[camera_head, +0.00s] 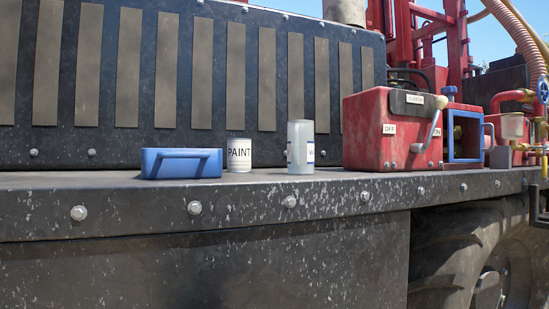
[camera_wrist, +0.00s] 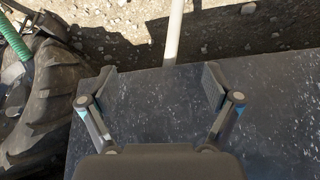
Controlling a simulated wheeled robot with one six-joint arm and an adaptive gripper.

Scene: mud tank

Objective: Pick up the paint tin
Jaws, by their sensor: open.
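The paint tin (camera_head: 239,155) is a small white cylinder labelled PAINT. It stands upright on the dark metal ledge (camera_head: 110,210) in the head view, between a blue handled box and a translucent container. My gripper (camera_wrist: 160,84) shows in the wrist view with its two fingers spread apart and nothing between them. Below it is a dark speckled surface, with gravelly ground beyond its edge. The tin is not in the wrist view, and my gripper is not in the head view, so the distance between them cannot be told.
The blue box (camera_head: 181,163) stands just left of the tin. The translucent container (camera_head: 300,147) stands to its right, then a red control box (camera_head: 394,132) with a lever. A dark ribbed wall (camera_head: 210,75) rises behind. The ledge's left end is bare. A large tyre (camera_wrist: 48,100) shows in the wrist view.

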